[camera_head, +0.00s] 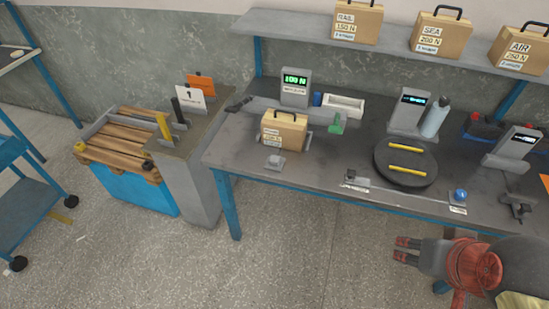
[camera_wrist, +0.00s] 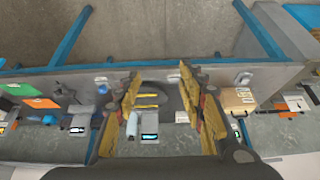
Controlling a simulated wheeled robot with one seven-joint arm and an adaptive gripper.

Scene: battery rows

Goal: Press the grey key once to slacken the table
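A small grey key-like block (camera_head: 273,162) sits on the dark workbench (camera_head: 240,147), just in front of a tan case; it shows in the wrist view (camera_wrist: 243,78) too. A round dark turntable (camera_head: 406,178) with two yellow strips lies farther right on the bench. A blue knob (camera_head: 460,195) and a small black fitting (camera_head: 350,175) sit along the front edge. My gripper (camera_head: 401,249) is out in front of the bench, below its front edge in the picture, apart from the key. In the wrist view my gripper (camera_wrist: 159,72) has its fingers wide apart with nothing between them.
The tan case (camera_head: 284,131) stands near a green readout showing 100 N (camera_head: 294,87). Other displays (camera_head: 410,110) and a bottle (camera_head: 435,118) stand behind the turntable. Labelled cases (camera_head: 358,22) sit on the shelf. A blue bin (camera_head: 135,187) stands left; floor in front is clear.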

